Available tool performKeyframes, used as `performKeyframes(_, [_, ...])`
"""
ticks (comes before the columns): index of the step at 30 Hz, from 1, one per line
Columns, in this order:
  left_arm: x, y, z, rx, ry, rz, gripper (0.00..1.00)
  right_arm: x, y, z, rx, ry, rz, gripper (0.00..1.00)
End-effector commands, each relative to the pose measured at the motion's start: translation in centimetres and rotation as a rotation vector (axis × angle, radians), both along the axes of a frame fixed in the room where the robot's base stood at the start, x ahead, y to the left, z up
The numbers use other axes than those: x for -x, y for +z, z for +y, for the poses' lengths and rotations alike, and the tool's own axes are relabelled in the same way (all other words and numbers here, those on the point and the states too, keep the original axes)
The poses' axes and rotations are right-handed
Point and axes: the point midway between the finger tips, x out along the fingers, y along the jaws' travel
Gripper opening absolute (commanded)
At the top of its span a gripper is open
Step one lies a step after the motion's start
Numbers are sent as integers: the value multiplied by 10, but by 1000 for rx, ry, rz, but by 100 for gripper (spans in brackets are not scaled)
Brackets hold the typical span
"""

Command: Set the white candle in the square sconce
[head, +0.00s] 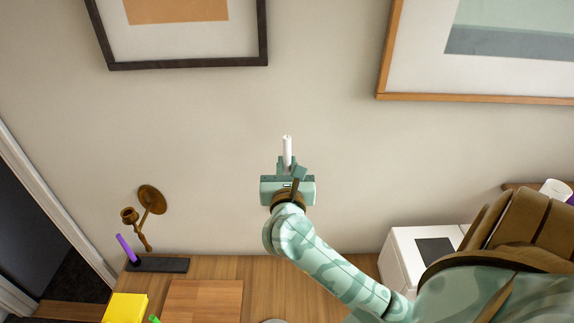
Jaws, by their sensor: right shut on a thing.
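The white candle (287,147) stands upright in my right gripper (287,165), which is shut on its lower part. My right arm reaches up from the lower right and holds it in front of the bare wall, near the middle of the view. A brown metal sconce (151,199) is on the wall at the left, with a round-looking backplate and a small cup (129,215) on an arm. The candle is well to the right of this sconce and apart from it. No sconce that looks clearly square is visible. My left gripper is not in view.
A purple candle (126,247) leans at a black holder (160,265) below the sconce. A yellow block (125,307), a wooden board (203,301) and a green tip (154,318) are at the front left. A white box (408,258) stands right. Wall between candle and sconce is clear.

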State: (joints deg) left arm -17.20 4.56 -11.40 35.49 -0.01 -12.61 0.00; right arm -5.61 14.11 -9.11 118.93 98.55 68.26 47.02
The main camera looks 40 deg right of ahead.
Motion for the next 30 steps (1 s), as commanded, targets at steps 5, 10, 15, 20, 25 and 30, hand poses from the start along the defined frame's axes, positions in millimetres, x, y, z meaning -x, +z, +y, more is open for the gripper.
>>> performKeyframes(5, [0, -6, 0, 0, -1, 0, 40, 0, -7, 0, 1, 0, 1, 0])
performKeyframes(10, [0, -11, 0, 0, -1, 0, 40, 0, -12, 0, 1, 0, 1, 0])
performKeyframes(15, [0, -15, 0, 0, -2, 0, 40, 0, -17, 0, 1, 0, 1, 0])
performKeyframes(20, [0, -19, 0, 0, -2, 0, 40, 0, -22, 0, 1, 0, 1, 0])
performKeyframes(25, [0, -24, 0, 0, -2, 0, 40, 0, -27, 0, 1, 0, 1, 0])
performKeyframes(30, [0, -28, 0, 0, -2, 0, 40, 0, -32, 0, 1, 0, 1, 0])
